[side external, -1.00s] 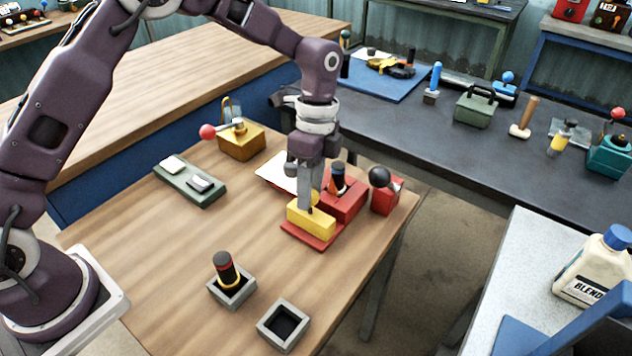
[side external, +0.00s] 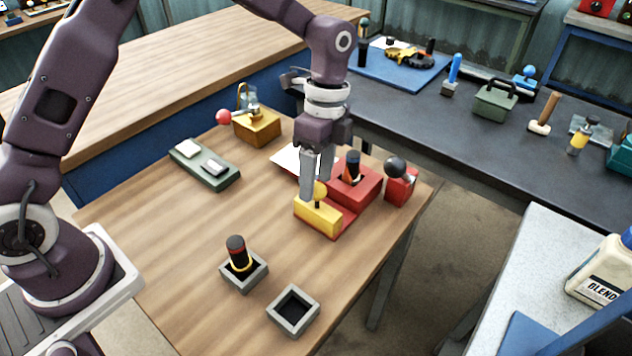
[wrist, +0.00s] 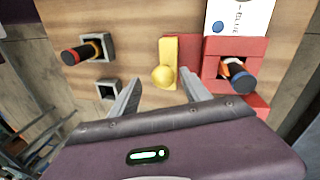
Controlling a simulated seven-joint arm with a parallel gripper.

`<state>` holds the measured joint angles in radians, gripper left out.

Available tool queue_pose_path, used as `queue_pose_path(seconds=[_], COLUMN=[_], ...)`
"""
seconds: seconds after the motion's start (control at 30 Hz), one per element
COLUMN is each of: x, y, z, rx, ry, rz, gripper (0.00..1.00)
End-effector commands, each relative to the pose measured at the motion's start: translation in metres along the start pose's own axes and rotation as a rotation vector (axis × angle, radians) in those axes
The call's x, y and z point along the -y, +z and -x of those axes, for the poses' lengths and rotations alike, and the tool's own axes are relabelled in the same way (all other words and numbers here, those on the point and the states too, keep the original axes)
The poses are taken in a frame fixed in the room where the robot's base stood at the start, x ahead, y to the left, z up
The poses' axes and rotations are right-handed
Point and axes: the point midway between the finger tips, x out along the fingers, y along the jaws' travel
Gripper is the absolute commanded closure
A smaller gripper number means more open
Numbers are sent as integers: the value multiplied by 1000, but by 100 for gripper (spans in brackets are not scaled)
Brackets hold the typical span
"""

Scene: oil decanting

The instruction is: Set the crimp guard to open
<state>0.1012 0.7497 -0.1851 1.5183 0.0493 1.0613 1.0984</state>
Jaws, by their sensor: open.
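The yellow guard block (side external: 316,217) with a round yellow knob (side external: 320,189) sits at the outer end of a red base plate (side external: 346,221). A strip of bare plate lies between it and the red housing (side external: 367,192), which holds a dark banded cylinder (side external: 352,167). The wrist view also shows the yellow block (wrist: 168,52) apart from the red housing (wrist: 233,47). My gripper (side external: 316,188) is open at the knob. In the wrist view its fingertips (wrist: 160,78) are spread either side of the knob; contact cannot be told.
A red box with a black ball lever (side external: 396,168) stands right of the housing. A dark cylinder (side external: 238,253) stands in one grey socket; another grey socket (side external: 293,311) is empty. A yellow box with a red-ball lever (side external: 257,127) and green tray (side external: 205,166) lie behind left.

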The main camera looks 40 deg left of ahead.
Motion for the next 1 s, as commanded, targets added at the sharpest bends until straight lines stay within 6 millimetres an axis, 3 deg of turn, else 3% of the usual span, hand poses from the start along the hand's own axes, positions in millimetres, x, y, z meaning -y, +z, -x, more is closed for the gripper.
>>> queue_pose_path(seconds=[0.1,0.23,0.57,0.67,0.77,0.9,1.0], x=[1,0,0,-6,-30,-93,-145], y=[0,0,0,5,24,66,97], z=[27,47,54,65,100,149,163], rx=[-2,-2,-1,-2,-18,-94,-196], ry=[-5,-3,-1,-23,-106,-268,-372], rz=[0,0,0,36,176,506,760], gripper=[45,45,45,45,45,45,45])
